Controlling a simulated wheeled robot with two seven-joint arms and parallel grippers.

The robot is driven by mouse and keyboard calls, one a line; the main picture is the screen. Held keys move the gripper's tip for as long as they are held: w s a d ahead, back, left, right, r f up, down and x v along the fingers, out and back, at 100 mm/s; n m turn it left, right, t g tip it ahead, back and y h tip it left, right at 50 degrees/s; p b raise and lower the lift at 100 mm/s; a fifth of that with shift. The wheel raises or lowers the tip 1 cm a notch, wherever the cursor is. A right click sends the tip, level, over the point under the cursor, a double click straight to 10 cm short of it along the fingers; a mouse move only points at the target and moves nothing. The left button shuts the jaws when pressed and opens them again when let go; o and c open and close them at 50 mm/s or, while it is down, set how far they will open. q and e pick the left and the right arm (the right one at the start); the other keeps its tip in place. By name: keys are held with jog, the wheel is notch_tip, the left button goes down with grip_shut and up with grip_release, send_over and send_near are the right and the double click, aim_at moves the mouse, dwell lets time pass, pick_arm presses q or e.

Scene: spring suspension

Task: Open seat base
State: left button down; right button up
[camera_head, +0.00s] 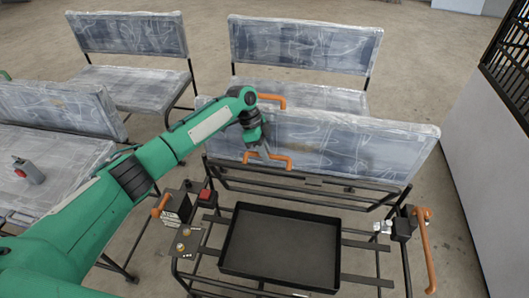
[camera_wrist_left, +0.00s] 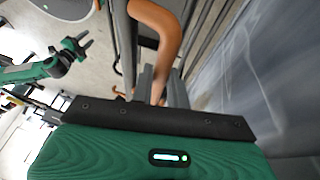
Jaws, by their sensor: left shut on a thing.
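The plastic-wrapped grey panel (camera_head: 345,145) of the near seat stands upright and leans back behind an open black tray (camera_head: 282,245). I cannot tell whether this panel is the seat base or the backrest. An orange handle (camera_head: 280,163) sits at its lower left edge. My left gripper (camera_head: 262,153) is shut on this handle; the orange handle (camera_wrist_left: 168,35) also shows between the fingers in the left wrist view. My right gripper (camera_wrist_left: 78,48) shows small at the left of the left wrist view, its jaws apart and empty.
Black metal bars (camera_head: 310,185) run under the panel. Another orange handle (camera_head: 425,250) is at the right side, and one more (camera_head: 270,101) is behind the panel's top. Other wrapped seats (camera_head: 305,45) stand behind. A grey wall (camera_head: 485,150) is at the right.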

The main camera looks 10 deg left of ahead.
pick_arm(q)
jog(key=shift+s+a+f, duration=0.15)
jog(key=shift+f, duration=0.4)
jog(key=c, duration=1.7)
grip_release()
jog(key=o, duration=0.3)
jog(key=shift+w+f, duration=0.1)
jog(key=shift+w, duration=0.1)
jog(key=shift+o, duration=0.2)
jog(key=shift+w, duration=0.15)
jog(key=shift+r, duration=0.3)
pick_arm(e)
jog(key=shift+w, duration=0.1)
pick_arm(q)
jog(key=shift+r, duration=0.1)
jog(key=v, duration=1.3)
jog(key=shift+r, duration=0.25)
pick_arm(e)
jog(key=shift+a+r, duration=0.15)
jog(key=shift+r, duration=0.4)
pick_arm(q)
jog(key=shift+a, duration=0.15)
